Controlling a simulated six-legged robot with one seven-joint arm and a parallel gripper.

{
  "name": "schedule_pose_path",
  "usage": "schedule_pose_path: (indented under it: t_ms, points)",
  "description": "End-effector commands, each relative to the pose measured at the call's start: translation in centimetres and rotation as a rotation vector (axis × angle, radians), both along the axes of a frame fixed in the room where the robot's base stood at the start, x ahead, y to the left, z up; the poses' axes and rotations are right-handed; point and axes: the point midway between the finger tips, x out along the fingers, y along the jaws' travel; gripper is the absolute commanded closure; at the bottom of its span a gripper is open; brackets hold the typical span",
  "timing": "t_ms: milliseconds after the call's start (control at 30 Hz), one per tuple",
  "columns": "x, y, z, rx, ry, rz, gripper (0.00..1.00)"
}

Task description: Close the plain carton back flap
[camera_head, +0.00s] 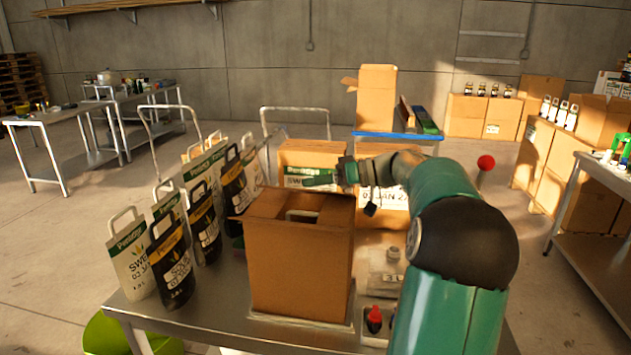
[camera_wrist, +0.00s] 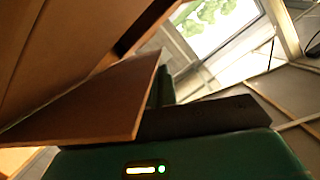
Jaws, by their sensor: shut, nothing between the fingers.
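The plain carton (camera_head: 300,265) stands upright on the metal table, its top at least partly open. A pale bag handle (camera_head: 301,215) shows inside the opening. My gripper (camera_head: 318,181) is shut and empty, just above and behind the carton's back edge. In the head view I cannot clearly make out the back flap. In the wrist view a brown cardboard panel (camera_wrist: 100,105), which looks like a flap, slants close in front of my dark fingers; I cannot tell whether they touch. A larger cardboard face (camera_wrist: 50,45) fills the upper left.
Several white and black bags (camera_head: 200,205) stand on the table left of the carton. Labelled cartons (camera_head: 311,155) stand behind it.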

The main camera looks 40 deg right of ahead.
Motion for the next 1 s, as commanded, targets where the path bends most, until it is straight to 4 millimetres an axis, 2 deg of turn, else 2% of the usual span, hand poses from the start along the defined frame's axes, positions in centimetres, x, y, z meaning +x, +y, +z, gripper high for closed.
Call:
schedule_pose_path:
  t_ms: [567, 1000]
  points:
    - [-0.3, 0.5, -0.5, -0.086, -0.062, 0.0, 1.0]
    - [-0.9, 1.4, -2.0, -0.3, -0.215, 0.0, 1.0]
